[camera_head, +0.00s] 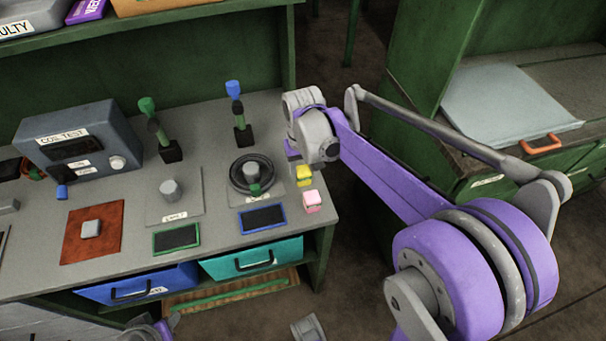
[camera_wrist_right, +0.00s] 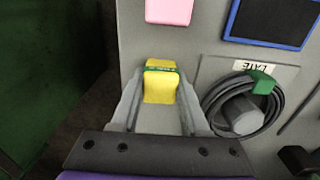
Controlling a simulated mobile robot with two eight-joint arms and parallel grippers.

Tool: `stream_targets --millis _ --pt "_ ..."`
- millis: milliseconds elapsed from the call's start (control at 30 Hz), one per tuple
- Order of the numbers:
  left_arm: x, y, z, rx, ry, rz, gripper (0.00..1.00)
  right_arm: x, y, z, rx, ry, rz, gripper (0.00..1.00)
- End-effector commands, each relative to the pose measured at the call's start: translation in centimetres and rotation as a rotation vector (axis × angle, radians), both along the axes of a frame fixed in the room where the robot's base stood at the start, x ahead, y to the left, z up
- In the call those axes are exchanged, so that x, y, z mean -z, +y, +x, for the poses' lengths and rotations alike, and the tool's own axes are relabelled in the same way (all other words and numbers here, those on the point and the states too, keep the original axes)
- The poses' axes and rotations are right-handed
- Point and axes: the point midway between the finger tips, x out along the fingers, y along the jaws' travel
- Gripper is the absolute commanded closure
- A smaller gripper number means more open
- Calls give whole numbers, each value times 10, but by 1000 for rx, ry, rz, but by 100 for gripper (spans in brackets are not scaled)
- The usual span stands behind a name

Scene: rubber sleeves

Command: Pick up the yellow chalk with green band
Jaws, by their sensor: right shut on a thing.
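The yellow chalk with green band (camera_wrist_right: 160,88) sits between the fingers of my right gripper (camera_wrist_right: 159,80) in the right wrist view. The fingers are shut on its sides, and the green band crosses it near its far end. In the head view the yellow chalk (camera_head: 303,178) shows at the right edge of the grey bench, just below my right wrist, which partly hides the right gripper (camera_head: 294,168). I cannot tell whether the chalk touches the bench.
A pink block (camera_head: 312,201) stands close by at the bench's right edge. A black coiled ring (camera_head: 251,173) with a grey cylinder, a blue-framed panel (camera_head: 263,218) and two upright handled tools stand to the left. A grey test box (camera_head: 80,140) is farther left.

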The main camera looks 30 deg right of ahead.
Motion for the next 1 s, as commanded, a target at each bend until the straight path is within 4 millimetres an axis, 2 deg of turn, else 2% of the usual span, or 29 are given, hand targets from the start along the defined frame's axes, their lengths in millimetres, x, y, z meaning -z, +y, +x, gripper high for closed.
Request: stream_targets --millis 267,367,800,1000 --pt "0 0 0 0 0 0 50 -1 0 0 0 0 0 100" --pt "-1 0 0 0 0 0 50 -7 0 0 0 0 0 100" --pt "-13 0 1 0 -4 0 50 -86 0 0 1 0 0 100" --pt "-14 0 1 0 -4 0 50 -100 0 0 0 0 0 100"
